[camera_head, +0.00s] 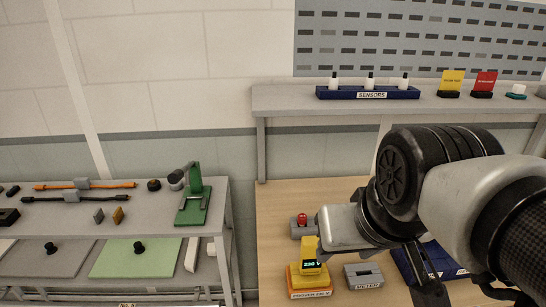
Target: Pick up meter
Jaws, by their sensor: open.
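A yellow meter (309,250) with a small dark display reading about 230 V stands upright on a yellow-orange base, the prover (311,284), on the wooden bench. To its right is a grey holder labelled METER (364,277) with a dark slot in its top; nothing stands in it. My gripper (464,290) is at the lower right, with its dark fingers spread apart and partly cut off by the frame edge. It is to the right of the meter and apart from it. My arm covers much of the bench's right side.
A grey block with a red button (302,224) stands behind the meter. A blue tray (408,262) is partly hidden by my arm. A grey shelf (290,97) above holds a blue SENSORS rack (368,93). A grey side table (150,222) at left holds a green stand (193,205).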

